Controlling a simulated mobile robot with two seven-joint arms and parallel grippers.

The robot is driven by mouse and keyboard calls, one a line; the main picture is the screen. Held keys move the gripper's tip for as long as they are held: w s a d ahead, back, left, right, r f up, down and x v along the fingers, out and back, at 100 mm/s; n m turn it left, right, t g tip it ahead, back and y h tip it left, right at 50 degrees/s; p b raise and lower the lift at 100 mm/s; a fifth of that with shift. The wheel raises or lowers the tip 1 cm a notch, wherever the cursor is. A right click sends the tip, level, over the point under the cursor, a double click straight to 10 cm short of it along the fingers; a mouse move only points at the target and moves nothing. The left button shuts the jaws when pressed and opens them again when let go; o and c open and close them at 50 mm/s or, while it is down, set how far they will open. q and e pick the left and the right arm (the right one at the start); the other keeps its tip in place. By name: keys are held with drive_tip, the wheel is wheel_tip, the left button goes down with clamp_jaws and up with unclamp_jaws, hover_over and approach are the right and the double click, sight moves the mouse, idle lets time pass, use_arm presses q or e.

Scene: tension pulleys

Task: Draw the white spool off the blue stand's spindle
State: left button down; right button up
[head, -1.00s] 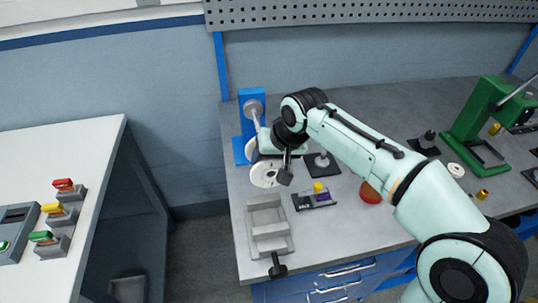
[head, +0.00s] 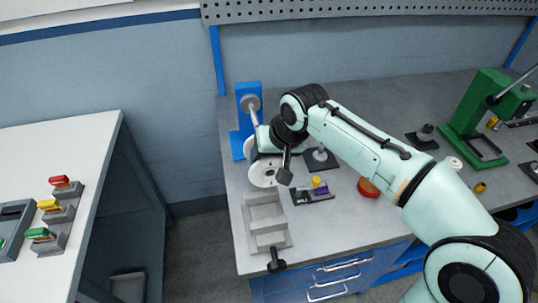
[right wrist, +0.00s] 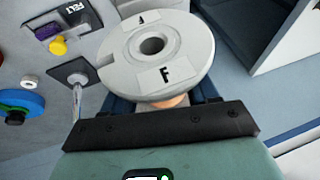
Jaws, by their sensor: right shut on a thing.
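The blue stand (head: 248,92) is at the back left of the bench, its grey spindle (head: 254,112) pointing toward the front. The white spool (head: 263,174) is in front of the stand, with its flange facing the camera. My right gripper (head: 264,156) is shut on the spool, behind the front flange. The gripper hides the spindle's far end, so I cannot tell whether it is inside the spool. My left gripper is not in view.
A dark FELT block (head: 324,196) with a yellow knob, a black-based post (head: 322,158) and a red disc (head: 368,188) are to the right. A green press (head: 480,110) stands further right.

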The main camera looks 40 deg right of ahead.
sight(272, 167)
drive_tip(key=shift+s+a+b, duration=0.35)
drive_tip(key=shift+s+a, duration=0.1)
drive_tip(key=shift+s, duration=0.35)
drive_tip(key=shift+s+a+b, duration=0.35)
drive_tip(key=shift+s+a, duration=0.05)
drive_tip(key=shift+s, duration=0.35)
drive_tip(key=s, duration=0.1)
drive_tip(key=s+a+b, duration=0.1)
drive_tip(key=s+a, duration=0.1)
drive_tip(key=shift+s, duration=0.25)
